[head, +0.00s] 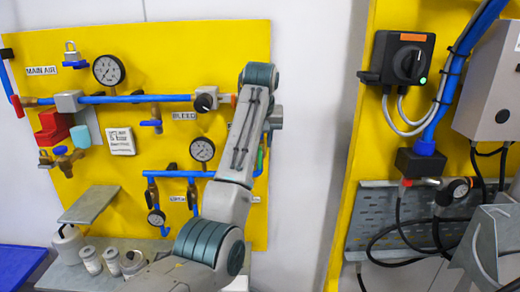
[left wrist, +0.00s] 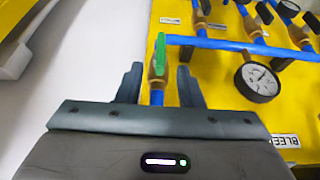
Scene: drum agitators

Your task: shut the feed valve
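A valve with a green lever (left wrist: 160,54) and a brass body sits on a short blue pipe in the left wrist view. The lever lies roughly in line with that pipe. No label shows beside it, so I cannot tell by name that it is the feed valve. In the head view a bit of green lever (head: 260,159) shows just right of my arm. My left gripper (left wrist: 159,75) is open, with one finger on each side of the valve and gaps between. In the head view my arm mostly hides this gripper. My right gripper is not in view.
The yellow panel (head: 150,35) carries blue pipes, gauges (head: 108,70), a black knob (head: 205,102) and a BLEED label (head: 184,116). A gauge (left wrist: 257,81) hangs right of the gripper. A second panel (head: 345,185) with a rotary switch (head: 408,62) stands right; white wall lies between.

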